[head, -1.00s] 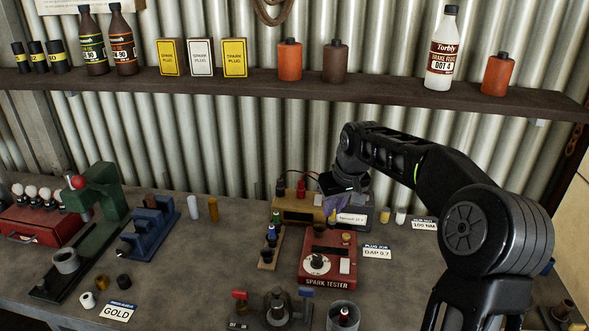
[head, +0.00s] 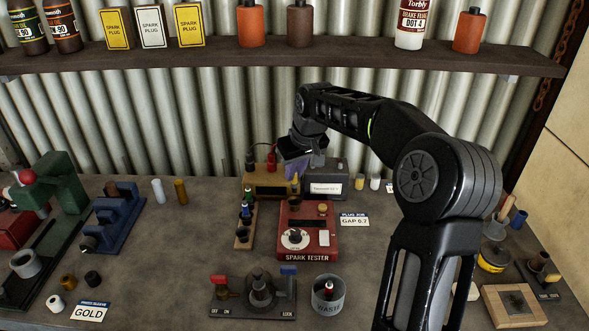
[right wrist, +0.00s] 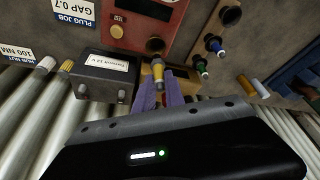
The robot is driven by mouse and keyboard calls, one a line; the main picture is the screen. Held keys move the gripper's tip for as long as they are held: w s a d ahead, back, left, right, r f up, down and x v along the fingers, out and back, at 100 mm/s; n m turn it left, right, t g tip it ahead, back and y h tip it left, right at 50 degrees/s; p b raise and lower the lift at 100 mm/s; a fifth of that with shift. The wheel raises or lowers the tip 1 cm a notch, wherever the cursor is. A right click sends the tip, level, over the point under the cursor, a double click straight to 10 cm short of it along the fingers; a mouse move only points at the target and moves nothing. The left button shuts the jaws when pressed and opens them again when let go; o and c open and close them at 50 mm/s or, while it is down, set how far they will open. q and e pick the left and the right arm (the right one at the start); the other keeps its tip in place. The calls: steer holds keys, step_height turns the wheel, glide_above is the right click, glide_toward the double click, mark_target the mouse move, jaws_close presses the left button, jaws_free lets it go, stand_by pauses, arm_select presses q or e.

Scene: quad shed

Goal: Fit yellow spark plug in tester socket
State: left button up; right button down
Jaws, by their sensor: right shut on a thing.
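The yellow spark plug (right wrist: 158,73) is held between the purple fingertips of my right gripper (right wrist: 166,88) in the right wrist view. In the head view this gripper (head: 293,170) is just behind the red spark tester (head: 321,243). The tester's dark round socket (right wrist: 155,45) lies just beyond the plug's end in the wrist view. The plug looks apart from the socket, but its height above it is hard to judge. My left gripper is not in view.
A wooden rack (head: 242,242) with blue and green plugs stands left of the tester. A dark box (head: 334,176) and a yellowish box (head: 263,186) stand behind it. A switch fixture (head: 254,296) and a waste cup (head: 328,296) are in front. The shelf (head: 280,57) runs above.

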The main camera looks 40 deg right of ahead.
mark_target(296, 185)
steer(key=shift+f+b, duration=0.6)
steer(key=shift+f, duration=0.55)
steer(key=shift+f+b, duration=0.3)
steer(key=shift+f, duration=0.05)
stand_by(0.7)
steer(key=shift+f, duration=0.35)
steer(key=shift+f+b, duration=1)
stand_by(0.6)
stand_by(0.3)
steer(key=c, duration=1.3)
jaws_free()
steer(key=shift+o, duration=0.3)
